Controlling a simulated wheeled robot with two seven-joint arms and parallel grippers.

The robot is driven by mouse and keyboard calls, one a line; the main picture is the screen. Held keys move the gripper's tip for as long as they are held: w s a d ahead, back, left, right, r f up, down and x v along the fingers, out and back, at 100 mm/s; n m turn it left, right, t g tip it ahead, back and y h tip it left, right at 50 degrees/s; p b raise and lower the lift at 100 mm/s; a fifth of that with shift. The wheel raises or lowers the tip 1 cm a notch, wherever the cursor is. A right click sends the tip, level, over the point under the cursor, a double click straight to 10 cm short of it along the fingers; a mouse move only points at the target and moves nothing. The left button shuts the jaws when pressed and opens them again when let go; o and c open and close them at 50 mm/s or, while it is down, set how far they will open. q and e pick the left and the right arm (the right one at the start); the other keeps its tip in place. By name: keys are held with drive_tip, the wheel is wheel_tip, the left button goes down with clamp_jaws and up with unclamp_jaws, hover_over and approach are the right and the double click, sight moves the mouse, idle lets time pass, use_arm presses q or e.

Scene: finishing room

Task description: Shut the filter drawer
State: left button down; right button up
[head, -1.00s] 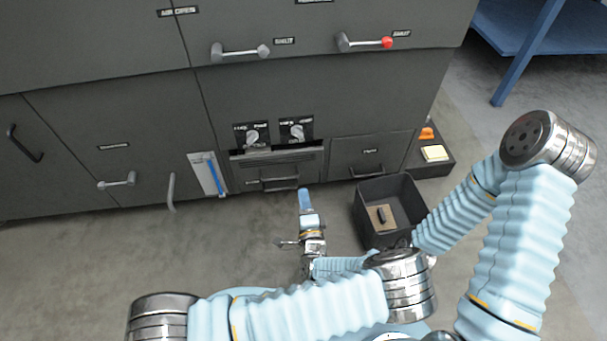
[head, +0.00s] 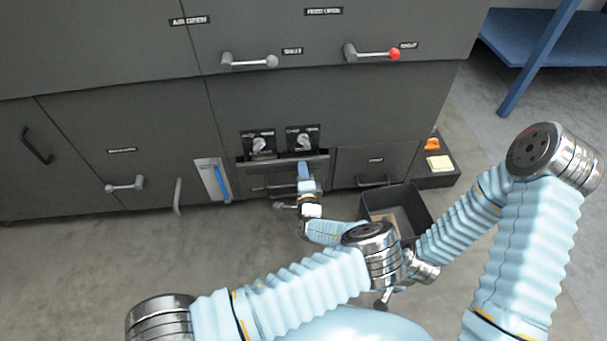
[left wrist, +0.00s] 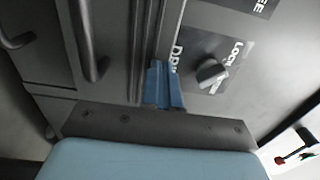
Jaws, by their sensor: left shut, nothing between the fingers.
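The drawer (head: 262,183) under two knobs, low in the dark cabinet front, looks like the filter drawer; its own label is not readable. Its pale top edge seems to stand a little proud of the front, but how far I cannot tell. A bar handle crosses its face. My left gripper (head: 303,172) is shut and empty, in front of the drawer's right half and overlapping its top edge; contact is unclear. In the left wrist view its blue fingers (left wrist: 163,88) are together beside a knob (left wrist: 211,72) with partly hidden lettering. My right gripper's fingers are hidden behind my left arm.
A black open bin (head: 412,207) stands on the floor right of the drawer. A low dark tray (head: 440,181) with orange and yellow items is beyond it. Handles (head: 250,62) project from the cabinet above. Floor at left is clear.

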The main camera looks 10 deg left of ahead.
sight(301, 158)
use_arm(q)
drive_tip(key=b+x, duration=0.4)
drive_tip(key=shift+w, duration=0.2)
drive_tip(key=shift+w+a+r, duration=0.1)
drive_tip(key=shift+r, duration=0.15)
